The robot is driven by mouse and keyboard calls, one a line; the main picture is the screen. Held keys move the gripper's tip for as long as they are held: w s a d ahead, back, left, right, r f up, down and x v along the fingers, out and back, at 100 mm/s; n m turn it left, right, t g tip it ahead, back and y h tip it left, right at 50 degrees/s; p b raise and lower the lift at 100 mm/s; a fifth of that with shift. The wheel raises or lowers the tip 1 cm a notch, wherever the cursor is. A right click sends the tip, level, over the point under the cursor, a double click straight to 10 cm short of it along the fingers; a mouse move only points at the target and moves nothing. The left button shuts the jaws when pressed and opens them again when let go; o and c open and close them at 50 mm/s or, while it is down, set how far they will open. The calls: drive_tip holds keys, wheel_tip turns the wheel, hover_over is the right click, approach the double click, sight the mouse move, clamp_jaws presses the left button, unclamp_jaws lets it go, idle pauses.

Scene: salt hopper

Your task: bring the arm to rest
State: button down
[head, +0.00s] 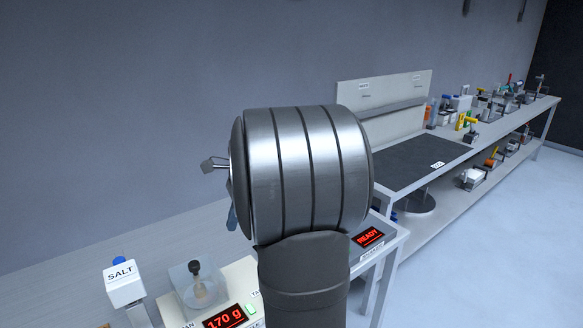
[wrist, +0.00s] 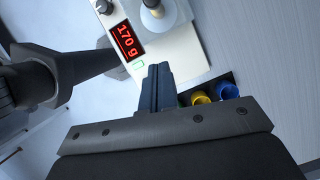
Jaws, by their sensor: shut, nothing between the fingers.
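My gripper (wrist: 158,72) is shut and empty in the wrist view, its dark blue fingers pressed together. Beyond the fingertips is the pale scale (wrist: 180,58), with a red display reading 170 g. In the head view my own large grey arm link fills the middle and hides most of my gripper. The scale (head: 245,272) shows at the lower left of the arm, with the same reading. A clear vessel (head: 197,285) with a dark-knobbed item stands on it.
A white box labelled SALT (head: 123,284) with a blue top stands left of the scale. A red READY display (head: 368,236) is right of my arm. Yellow (wrist: 200,97) and blue (wrist: 227,90) round pieces sit beside my fingers. A bench with a dark mat (head: 425,160) extends right.

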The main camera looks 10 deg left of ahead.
drive_tip(key=x, duration=0.3)
drive_tip(key=s+a+x, duration=0.1)
drive_tip(key=x, duration=0.3)
drive_tip(key=a+r+x, duration=0.1)
drive_tip(key=x, duration=0.3)
drive_tip(key=shift+s, duration=0.25)
drive_tip(key=shift+s+a, duration=0.2)
drive_tip(key=shift+a, duration=0.15)
